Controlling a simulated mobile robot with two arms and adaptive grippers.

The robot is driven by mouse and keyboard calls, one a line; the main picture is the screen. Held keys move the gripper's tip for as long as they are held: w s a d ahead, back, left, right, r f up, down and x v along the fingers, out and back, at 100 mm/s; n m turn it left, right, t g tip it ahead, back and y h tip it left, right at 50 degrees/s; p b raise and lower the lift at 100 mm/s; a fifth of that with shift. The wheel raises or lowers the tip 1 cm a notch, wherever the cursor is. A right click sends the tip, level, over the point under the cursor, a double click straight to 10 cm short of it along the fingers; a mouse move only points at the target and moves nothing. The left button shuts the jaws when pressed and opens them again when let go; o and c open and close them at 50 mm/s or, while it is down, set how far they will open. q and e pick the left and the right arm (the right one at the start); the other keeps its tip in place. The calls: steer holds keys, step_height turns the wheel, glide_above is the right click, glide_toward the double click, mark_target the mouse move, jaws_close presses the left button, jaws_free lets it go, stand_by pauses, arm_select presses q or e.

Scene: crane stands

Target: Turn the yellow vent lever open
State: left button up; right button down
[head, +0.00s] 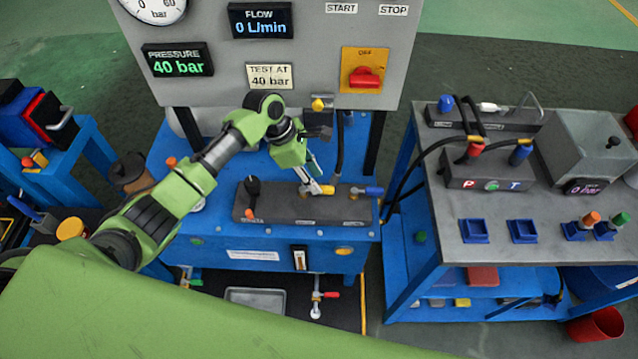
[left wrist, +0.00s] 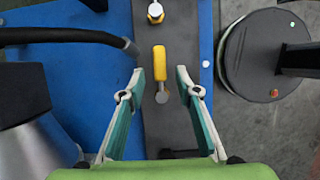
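The yellow vent lever (head: 322,189) sits on the dark manifold block (head: 276,206) on top of the blue bench. In the left wrist view the lever (left wrist: 160,62) is a short yellow handle with a round pale pivot below it. My left gripper (head: 312,182) comes down over the block at the lever. In the left wrist view the left gripper (left wrist: 160,76) is open, with one finger on each side of the lever and a gap on both sides. The fingers partly hide the lever in the head view. My right gripper is not in view.
A black lever (head: 252,187) stands on the block's left, and a blue-handled lever (head: 370,191) on its right. The grey panel (head: 215,85) rises behind, with a pressure display (head: 178,60) reading 40 bar and a red switch (head: 364,76). A grey-topped bench (head: 470,255) stands at right.

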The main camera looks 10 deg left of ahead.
arm_select(q)
steer(key=shift+x, duration=1.8)
